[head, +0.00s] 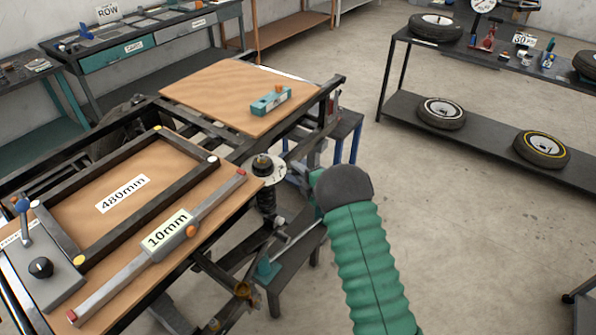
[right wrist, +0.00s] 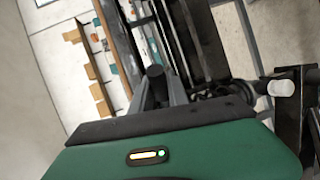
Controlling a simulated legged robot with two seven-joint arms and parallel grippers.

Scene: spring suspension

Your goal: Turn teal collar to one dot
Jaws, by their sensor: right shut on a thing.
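A suspension strut (head: 267,200) stands upright at the right edge of the frame bench, with a pale round plate (head: 264,165) on its top. I cannot pick out the teal collar or its dots for sure. My right arm reaches in from the bottom of the head view, beside the strut, and its dark wrist joint hides most of the gripper there. In the right wrist view my right gripper (right wrist: 158,88) is shut on a dark, round-ended piece (right wrist: 155,72) between its two grey fingers. What that piece belongs to is not clear. My left gripper is not in view.
A wooden board (head: 215,92) carries a small teal block (head: 271,100). A low dark stool (head: 298,258) stands below the strut. A shelf with tires (head: 442,112) is at the right, with clear floor before it.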

